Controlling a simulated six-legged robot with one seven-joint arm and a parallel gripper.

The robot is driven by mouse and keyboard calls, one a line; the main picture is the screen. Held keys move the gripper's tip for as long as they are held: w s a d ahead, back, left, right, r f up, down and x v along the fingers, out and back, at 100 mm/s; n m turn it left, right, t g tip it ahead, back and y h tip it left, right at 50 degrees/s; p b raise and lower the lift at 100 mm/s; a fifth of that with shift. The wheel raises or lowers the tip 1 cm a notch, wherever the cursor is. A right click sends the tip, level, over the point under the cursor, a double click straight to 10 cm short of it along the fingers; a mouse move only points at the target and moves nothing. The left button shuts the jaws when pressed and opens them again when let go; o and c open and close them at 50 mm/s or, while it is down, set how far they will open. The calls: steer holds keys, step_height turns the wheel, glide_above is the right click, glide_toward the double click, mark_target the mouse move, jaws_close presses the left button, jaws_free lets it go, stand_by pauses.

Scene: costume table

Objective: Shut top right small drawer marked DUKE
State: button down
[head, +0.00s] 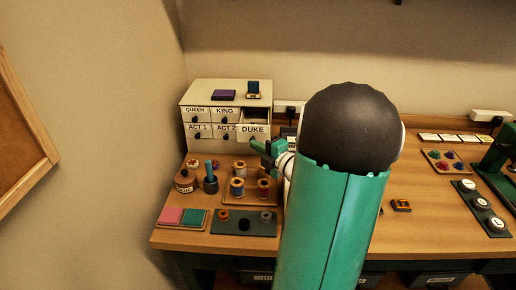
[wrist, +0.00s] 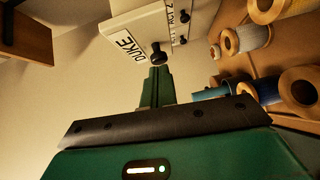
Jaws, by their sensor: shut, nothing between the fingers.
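The white drawer cabinet (head: 190,138) stands at the back left of the table. Its top right small drawer, marked DUKE (head: 253,130), sticks out toward me, and the dark opening behind it shows. In the wrist view the DUKE front (wrist: 125,32) is close, with its round black knob (wrist: 157,52). My gripper (head: 256,144) is shut and empty in front of the drawer. In the wrist view its fingertips (wrist: 157,69) are together just by the knob; I cannot tell whether they touch it. The drawer's knob is not clear in the head view.
A purple box (head: 223,95) and a small stand (head: 253,90) are on the cabinet top. Thread spools (head: 238,188), a pincushion pot (head: 186,181) and a blue-handled tool (head: 210,180) stand close in front of the cabinet. My arm hides the table's middle.

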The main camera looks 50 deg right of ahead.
mark_target(253, 123)
steer(key=shift+w+d, duration=0.1)
steer(key=w+d, duration=0.2)
steer(key=d, duration=0.1)
steer(key=w+d, duration=0.2)
steer(key=d, duration=0.1)
steer(key=w+d, duration=0.3)
steer(key=shift+w, duration=0.1)
steer(key=shift+w+d+r, duration=0.15)
steer(key=shift+d+r, duration=0.05)
steer(key=shift+d, duration=0.05)
steer(key=shift+a, duration=0.1)
